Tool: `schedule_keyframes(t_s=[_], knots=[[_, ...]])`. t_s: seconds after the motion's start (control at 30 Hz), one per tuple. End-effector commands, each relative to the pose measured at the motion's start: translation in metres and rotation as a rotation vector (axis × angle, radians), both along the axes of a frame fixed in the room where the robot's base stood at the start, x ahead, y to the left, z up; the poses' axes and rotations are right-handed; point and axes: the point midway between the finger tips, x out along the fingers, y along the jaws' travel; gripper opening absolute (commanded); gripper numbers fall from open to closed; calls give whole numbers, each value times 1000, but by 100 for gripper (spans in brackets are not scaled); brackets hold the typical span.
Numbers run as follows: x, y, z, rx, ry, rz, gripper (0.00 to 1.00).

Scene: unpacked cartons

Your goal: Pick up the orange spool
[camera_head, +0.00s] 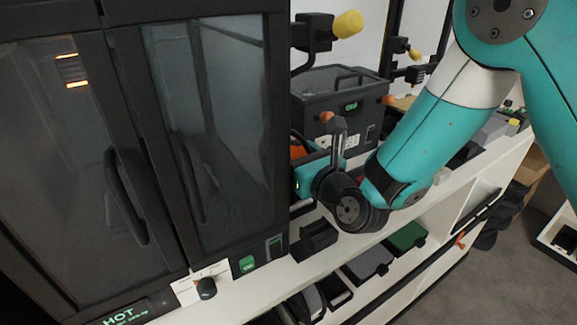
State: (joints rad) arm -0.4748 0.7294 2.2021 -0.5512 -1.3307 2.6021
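An orange piece (297,151) shows just right of the dark cabinet's edge, mostly hidden; it may be the orange spool, but its full shape cannot be seen. My gripper (308,172) is at the end of the teal arm, close beside and in front of this orange piece in the picture. The wrist and gripper body hide the fingertips, so I cannot tell whether they touch or hold it.
A tall dark cabinet (225,130) with glass doors and handles fills the left. A black box (335,90) with a handle stands behind my gripper. A small black block (314,238) lies on the white bench (262,285). Bins, one with a green lid (407,236), sit below.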

Motion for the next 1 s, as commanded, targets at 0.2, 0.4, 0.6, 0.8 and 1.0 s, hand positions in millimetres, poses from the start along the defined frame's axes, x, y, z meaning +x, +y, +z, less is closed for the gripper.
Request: schedule_keyframes(t_s=[0.2, 0.4, 0.6, 0.8, 1.0], knots=[[1, -1, 0, 2, 2, -2, 18], [1, -3, 6, 1, 2, -4, 18], [1, -3, 29, 1, 2, -6, 18], [2, -3, 64, 0, 1, -6, 18], [2, -3, 93, 1, 2, -6, 18]])
